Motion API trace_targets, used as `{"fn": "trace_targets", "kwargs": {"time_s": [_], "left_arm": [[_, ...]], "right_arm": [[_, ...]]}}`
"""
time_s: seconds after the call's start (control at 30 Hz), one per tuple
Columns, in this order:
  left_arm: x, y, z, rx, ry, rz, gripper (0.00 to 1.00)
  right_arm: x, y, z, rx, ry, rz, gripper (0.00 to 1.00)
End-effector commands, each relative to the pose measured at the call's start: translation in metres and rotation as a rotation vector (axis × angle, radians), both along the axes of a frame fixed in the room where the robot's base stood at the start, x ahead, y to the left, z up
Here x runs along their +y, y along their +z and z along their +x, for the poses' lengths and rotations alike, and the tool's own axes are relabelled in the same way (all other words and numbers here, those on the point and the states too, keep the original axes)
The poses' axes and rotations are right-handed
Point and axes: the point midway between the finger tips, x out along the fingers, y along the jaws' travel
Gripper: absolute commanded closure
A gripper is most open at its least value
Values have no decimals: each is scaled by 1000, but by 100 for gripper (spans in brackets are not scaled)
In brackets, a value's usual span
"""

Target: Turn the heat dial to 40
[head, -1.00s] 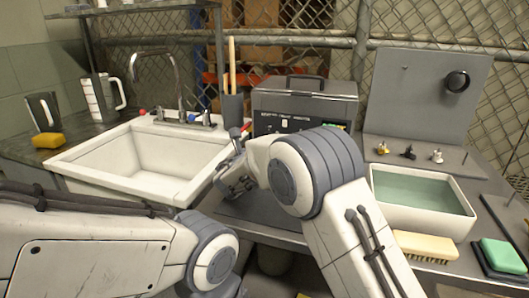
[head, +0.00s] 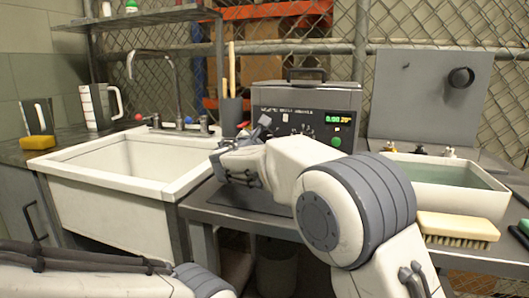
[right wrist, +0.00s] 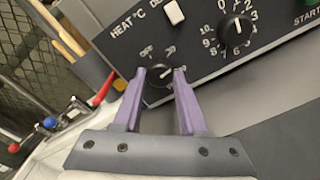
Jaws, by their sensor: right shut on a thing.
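The heat dial (right wrist: 160,76) is a black round knob on the black front panel (right wrist: 205,48) of a grey machine (head: 300,95), below the print "HEAT °C". In the right wrist view the purple fingers of my right gripper (right wrist: 160,74) sit on either side of the dial and are shut on it. OFF and 30 show around it; the fingers hide part of the scale, and the pointer's exact setting is unclear. In the head view my right gripper (head: 258,132) is at the panel's left part and the heat dial is hidden. My left gripper is out of view.
A second numbered dial (right wrist: 235,29), a white switch (right wrist: 174,12) and a green button (head: 337,141) are on the panel. The display (head: 337,119) reads 0:00 and 20°. A white sink (head: 130,165) stands left, a water tray (head: 450,185) and brush (head: 458,229) right.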

Motion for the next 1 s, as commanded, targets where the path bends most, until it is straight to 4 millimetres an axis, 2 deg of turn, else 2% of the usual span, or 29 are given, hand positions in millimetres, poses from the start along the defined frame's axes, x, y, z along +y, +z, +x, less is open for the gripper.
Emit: {"fn": "trace_targets", "kwargs": {"time_s": [0.03, 0.4, 0.7, 1.0], "left_arm": [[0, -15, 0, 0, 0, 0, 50], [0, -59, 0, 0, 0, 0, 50], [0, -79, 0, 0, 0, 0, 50], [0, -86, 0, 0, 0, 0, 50]], "right_arm": [[1, -8, 0, -15, 0, 47, 100], [0, -6, 0, -117, 0, 362, 100], [0, -4, 0, -172, 1, 537, 100], [0, -2, 0, -195, 0, 613, 100]]}}
